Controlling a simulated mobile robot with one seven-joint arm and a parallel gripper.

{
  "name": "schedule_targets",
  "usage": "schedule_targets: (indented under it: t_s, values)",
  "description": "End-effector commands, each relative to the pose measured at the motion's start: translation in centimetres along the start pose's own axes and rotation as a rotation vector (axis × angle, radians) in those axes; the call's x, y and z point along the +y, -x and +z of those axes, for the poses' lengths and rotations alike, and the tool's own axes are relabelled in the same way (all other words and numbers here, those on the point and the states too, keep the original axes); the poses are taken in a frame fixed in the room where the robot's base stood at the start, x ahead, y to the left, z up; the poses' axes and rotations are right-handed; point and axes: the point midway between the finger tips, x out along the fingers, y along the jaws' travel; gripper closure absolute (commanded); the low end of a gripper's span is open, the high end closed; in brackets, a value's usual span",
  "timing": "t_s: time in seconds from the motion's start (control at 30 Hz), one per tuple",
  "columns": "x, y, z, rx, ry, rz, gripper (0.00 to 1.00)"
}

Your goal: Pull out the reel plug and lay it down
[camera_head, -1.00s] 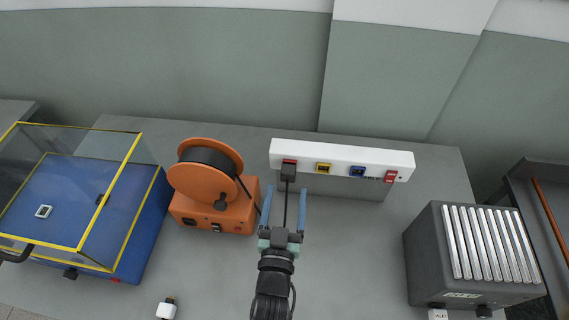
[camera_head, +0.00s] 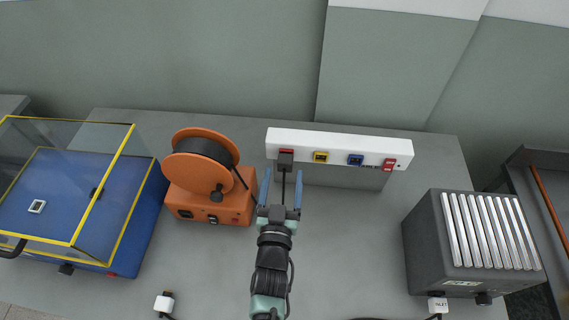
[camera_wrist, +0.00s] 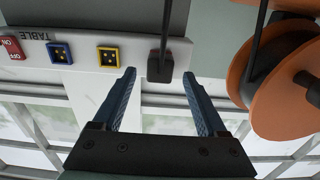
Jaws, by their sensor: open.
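The black plug (camera_head: 286,159) sits in the red socket at the left end of the white socket strip (camera_head: 340,146). Its dark cable runs from the plug down behind my gripper. In the wrist view the plug (camera_wrist: 160,67) shows upside down, with its cable leading upward. My gripper (camera_head: 283,176) is open just in front of the plug, its blue fingers to either side of the plug's line. In the wrist view the plug lies between the fingertips (camera_wrist: 158,77), with gaps on both sides. The orange reel (camera_head: 207,165) stands on its orange base to the left.
The strip also has a yellow socket (camera_head: 321,156), a blue socket (camera_head: 356,160) and a red switch (camera_head: 389,164). A blue case with a yellow-framed clear cover (camera_head: 75,200) stands left, a grey roller box (camera_head: 470,245) right. A white plug (camera_head: 164,302) lies in front. The bench centre-right (camera_head: 350,240) is clear.

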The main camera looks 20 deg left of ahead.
Motion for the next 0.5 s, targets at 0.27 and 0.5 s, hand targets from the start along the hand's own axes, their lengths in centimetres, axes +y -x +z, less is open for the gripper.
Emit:
schedule_targets:
  t_s: [0.27, 0.5]
  values:
    - [0.0, -3.4, 0.2, 0.0, -0.001, 0.0, 0.25]
    - [0.0, -4.3, 0.1, -0.001, -0.001, 0.0, 0.25]
